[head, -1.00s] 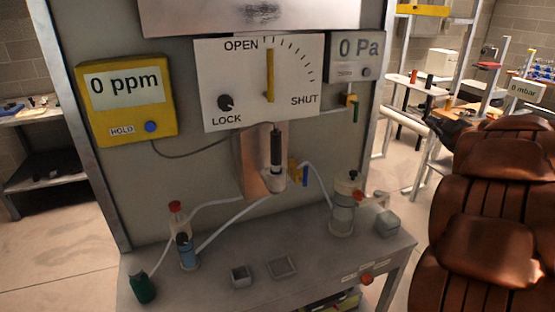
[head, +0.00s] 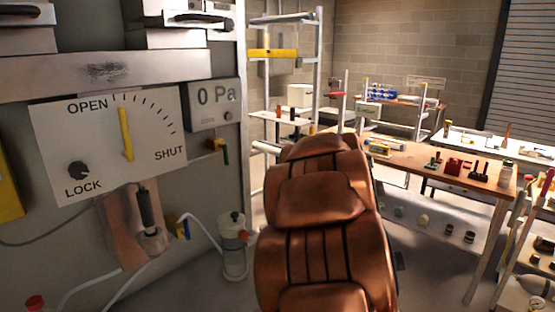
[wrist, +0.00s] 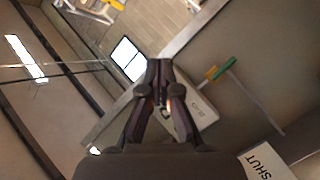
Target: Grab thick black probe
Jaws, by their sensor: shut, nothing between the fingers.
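A thick black cylindrical probe (head: 146,208) stands nearly upright at the lower left in the head view. Its lower end sits in a pale cup-like holder (head: 154,240) in front of a copper-coloured plate (head: 118,232) on the grey panel. In the wrist view my gripper (wrist: 160,65) has its dark fingers together, with nothing held. The probe does not show in the wrist view. That view shows the panel's SHUT lettering (wrist: 264,165) and a yellow-green valve (wrist: 218,70) beyond the fingers. My gripper is not visible in the head view.
The OPEN/SHUT dial board (head: 110,140) and the 0 Pa meter (head: 214,105) are above the probe. A clear canister (head: 234,250) stands right of it, with pale tubing (head: 205,232) between. A wooden table (head: 440,165) with small items stands at the right.

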